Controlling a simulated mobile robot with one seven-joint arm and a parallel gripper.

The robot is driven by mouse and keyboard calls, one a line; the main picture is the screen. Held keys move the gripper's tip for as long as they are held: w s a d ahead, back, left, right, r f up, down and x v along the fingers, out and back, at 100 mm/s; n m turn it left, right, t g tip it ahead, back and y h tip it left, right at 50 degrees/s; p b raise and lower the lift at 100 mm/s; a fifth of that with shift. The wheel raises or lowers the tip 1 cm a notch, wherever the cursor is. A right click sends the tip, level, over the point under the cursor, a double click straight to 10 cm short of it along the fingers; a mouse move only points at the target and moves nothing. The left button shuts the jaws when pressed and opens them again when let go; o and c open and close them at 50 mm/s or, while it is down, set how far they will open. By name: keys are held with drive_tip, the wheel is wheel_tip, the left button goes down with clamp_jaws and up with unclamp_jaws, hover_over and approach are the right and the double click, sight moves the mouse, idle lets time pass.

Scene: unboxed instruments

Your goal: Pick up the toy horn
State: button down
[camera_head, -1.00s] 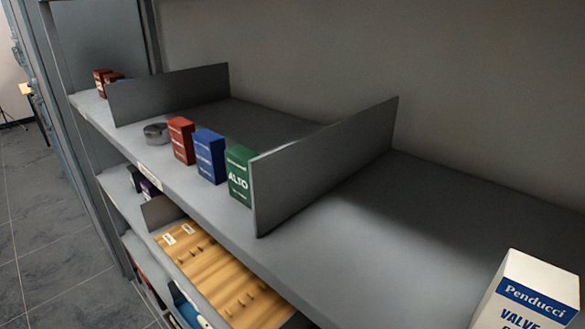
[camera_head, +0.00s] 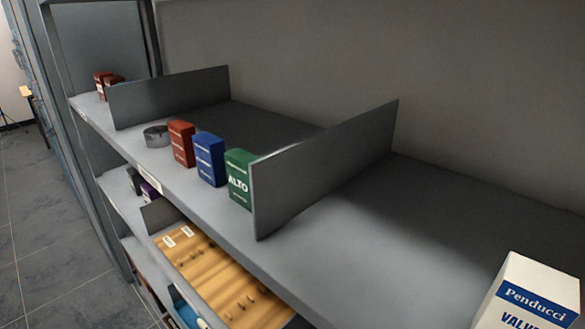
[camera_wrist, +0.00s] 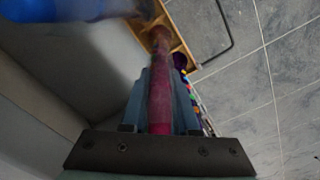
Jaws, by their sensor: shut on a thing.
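My gripper (camera_wrist: 163,82) shows in the wrist view, its grey-blue fingers pointing up the picture. It is shut on a long, thin reddish-pink thing (camera_wrist: 160,95), which seems to be the toy horn. This runs between the fingers and widens a little at its far end. Its full shape is blurred and partly hidden. Neither my gripper nor the held thing shows in the head view.
The wrist view shows a blurred blue thing (camera_wrist: 75,8), a tan wooden edge (camera_wrist: 139,27), small colourful things (camera_wrist: 190,84) and tiled floor (camera_wrist: 280,60). In the head view, the grey shelf (camera_head: 330,235) holds boxes, including a white Penducci box (camera_head: 530,290), between upright dividers (camera_head: 320,165).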

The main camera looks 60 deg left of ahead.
drive_tip(key=shift+r, duration=0.1)
wheel_tip(320, 180, up, 10)
drive_tip(key=shift+f+p, duration=0.1)
drive_tip(key=shift+p, duration=0.25)
idle(0.4)
